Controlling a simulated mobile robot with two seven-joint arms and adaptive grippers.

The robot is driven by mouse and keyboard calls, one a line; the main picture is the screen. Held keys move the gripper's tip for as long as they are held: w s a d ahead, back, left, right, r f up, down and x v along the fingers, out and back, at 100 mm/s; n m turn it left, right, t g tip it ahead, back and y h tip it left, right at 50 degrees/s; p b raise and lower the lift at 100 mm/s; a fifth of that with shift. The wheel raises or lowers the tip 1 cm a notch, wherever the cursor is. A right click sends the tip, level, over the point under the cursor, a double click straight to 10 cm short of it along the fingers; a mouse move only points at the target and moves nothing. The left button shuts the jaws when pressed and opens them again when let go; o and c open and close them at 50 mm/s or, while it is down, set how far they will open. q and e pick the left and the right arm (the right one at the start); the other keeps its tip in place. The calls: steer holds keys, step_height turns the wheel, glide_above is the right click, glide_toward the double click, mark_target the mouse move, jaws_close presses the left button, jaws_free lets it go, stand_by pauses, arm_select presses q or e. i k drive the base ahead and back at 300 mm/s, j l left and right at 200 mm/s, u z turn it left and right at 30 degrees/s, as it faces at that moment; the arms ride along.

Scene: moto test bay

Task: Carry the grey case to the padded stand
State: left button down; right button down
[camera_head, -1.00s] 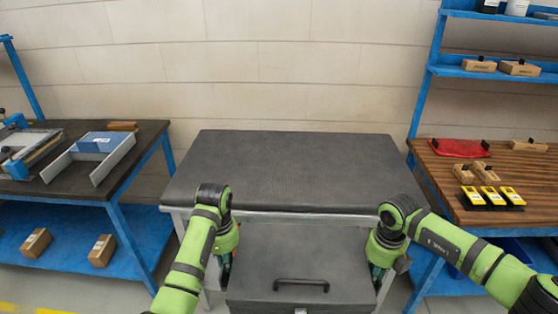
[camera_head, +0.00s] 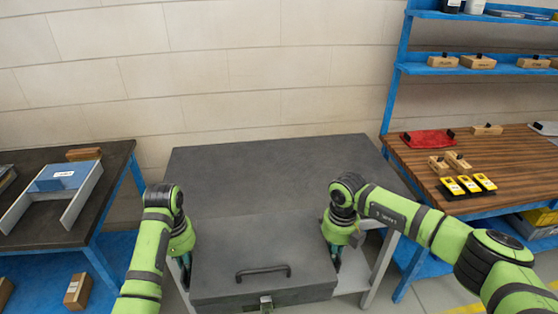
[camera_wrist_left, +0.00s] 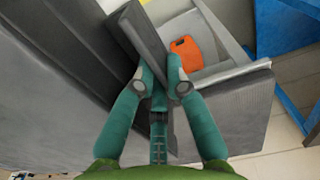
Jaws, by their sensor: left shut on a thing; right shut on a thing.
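The grey case (camera_head: 225,285), with a black handle on its top and a latch at its front, is between my grippers in the head view. My left gripper (camera_head: 186,272) is shut at its left side and my right gripper (camera_head: 336,257) at its right side. In the left wrist view my left gripper (camera_wrist_left: 158,85) is shut on a dark grey flat part (camera_wrist_left: 140,38). The padded stand (camera_head: 275,165), with a wide dark grey top, is directly behind. The case hides its front edge; I cannot tell whether they touch.
A wooden-topped bench (camera_head: 420,170) with small boxes, yellow items and a red pouch stands right. A dark-topped bench (camera_head: 112,165) with a blue and grey tray stands left. The stand's visible top is bare. An orange object (camera_wrist_left: 187,50) shows below in the left wrist view.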

mark_target(258, 187)
steer(key=i, duration=1.3)
